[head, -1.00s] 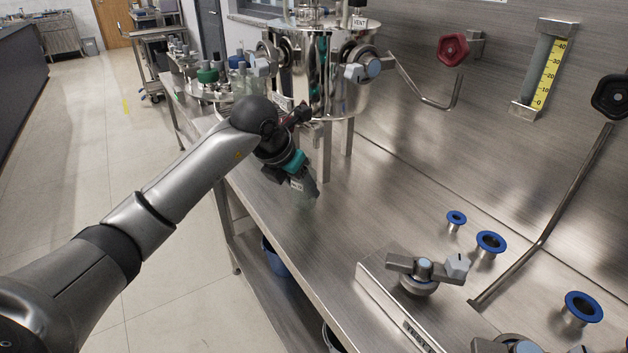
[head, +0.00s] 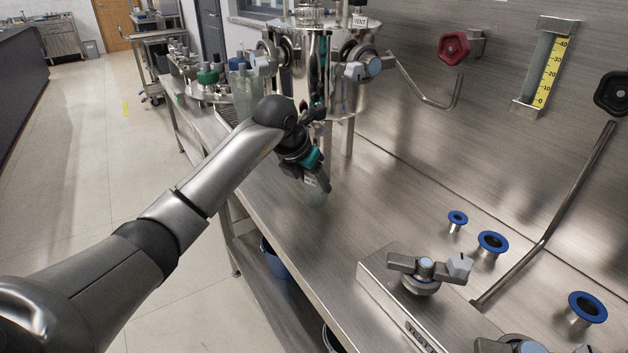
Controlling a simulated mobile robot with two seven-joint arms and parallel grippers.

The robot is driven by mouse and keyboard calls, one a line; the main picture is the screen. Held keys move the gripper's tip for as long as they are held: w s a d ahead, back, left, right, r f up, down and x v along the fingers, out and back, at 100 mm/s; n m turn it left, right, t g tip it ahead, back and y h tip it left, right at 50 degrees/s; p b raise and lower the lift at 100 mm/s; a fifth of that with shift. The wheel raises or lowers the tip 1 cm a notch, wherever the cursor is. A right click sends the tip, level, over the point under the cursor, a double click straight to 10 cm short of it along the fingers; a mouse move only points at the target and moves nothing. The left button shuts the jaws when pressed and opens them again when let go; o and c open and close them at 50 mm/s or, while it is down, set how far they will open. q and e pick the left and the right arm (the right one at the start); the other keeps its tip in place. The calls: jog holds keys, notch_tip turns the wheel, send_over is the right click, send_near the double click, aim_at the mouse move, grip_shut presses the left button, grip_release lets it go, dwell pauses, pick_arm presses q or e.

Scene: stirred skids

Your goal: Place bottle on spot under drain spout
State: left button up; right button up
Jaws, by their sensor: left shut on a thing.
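My left gripper (head: 320,184) is shut and points down over the steel bench, in front of the tank's legs. It holds a small, pale, see-through bottle (head: 314,197), mostly hidden by the dark fingers; its lower end shows faintly, and I cannot tell whether it touches the bench. The steel tank (head: 345,98) stands on legs behind the gripper. My arm hides part of the area below the tank, and I cannot make out the drain spout or a marked spot there. My right gripper is not in view.
The steel bench (head: 345,245) is clear between the gripper and the valve block (head: 420,275). Blue-rimmed ports (head: 492,243) stand at right. A bent pipe (head: 545,235) runs down the back wall. A tall clear container (head: 243,95) and a rack of bottles stand at back left.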

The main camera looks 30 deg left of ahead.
pick_arm(q)
jog(key=o, duration=1.3)
jog(key=shift+f, duration=0.1)
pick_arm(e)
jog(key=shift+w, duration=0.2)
pick_arm(q)
jog(key=shift+o, duration=0.2)
jog(key=s+a+r, duration=0.1)
jog(key=s+r, duration=0.1)
jog(key=s, duration=0.5)
jog(key=s+a+r+p, duration=0.1)
jog(key=s+r, duration=0.1)
jog(key=s, duration=0.5)
jog(key=shift+s+r, duration=0.2)
jog(key=shift+r, duration=0.1)
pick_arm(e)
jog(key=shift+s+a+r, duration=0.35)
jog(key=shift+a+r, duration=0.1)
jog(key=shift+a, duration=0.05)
